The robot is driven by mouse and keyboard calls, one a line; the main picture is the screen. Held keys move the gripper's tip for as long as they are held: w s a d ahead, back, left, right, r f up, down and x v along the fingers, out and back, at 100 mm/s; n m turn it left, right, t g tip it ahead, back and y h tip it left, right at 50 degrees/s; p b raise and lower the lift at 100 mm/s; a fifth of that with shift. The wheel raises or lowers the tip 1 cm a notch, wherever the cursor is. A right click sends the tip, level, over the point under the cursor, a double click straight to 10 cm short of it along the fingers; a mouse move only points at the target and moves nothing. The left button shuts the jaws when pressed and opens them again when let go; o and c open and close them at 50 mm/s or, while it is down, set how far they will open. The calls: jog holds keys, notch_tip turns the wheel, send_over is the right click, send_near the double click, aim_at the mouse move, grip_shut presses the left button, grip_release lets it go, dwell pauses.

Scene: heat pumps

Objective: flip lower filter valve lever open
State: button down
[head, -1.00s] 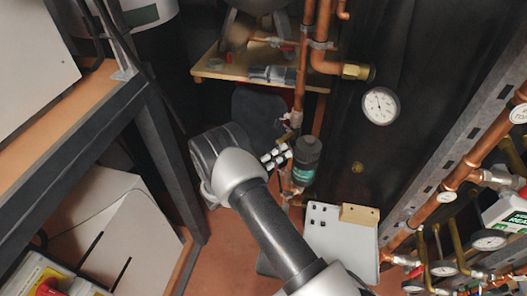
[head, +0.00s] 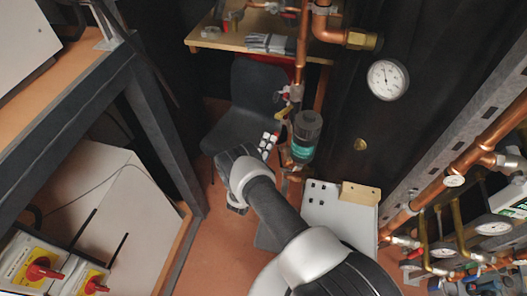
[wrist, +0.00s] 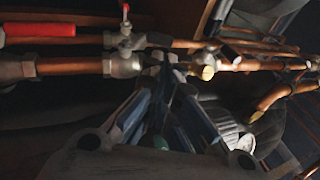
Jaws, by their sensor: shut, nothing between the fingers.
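A long red lever (wrist: 40,30) lies along the pipes at left. I cannot tell which is the lower filter valve lever.
A pressure gauge (head: 388,79) is on the dark panel at right. A dark chair (head: 245,105) is behind my gripper. Copper pipes with gauges (head: 450,180) run along the right. A bench frame (head: 150,120) stands at left.

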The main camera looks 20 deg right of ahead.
jog(key=b+x, duration=0.1)
jog(key=x, duration=0.5)
jog(key=shift+w+d, duration=0.25)
jog(key=shift+d, duration=0.05)
jog(key=shift+r, duration=0.1)
jog(key=r+g+y+p, duration=0.1)
jog(key=w+d+r+y+p, duration=0.1)
jog(key=shift+w+r+n+g+p, duration=0.1)
jog(key=shift+w+n+g+p, duration=0.2)
jog(key=shift+g, duration=0.1)
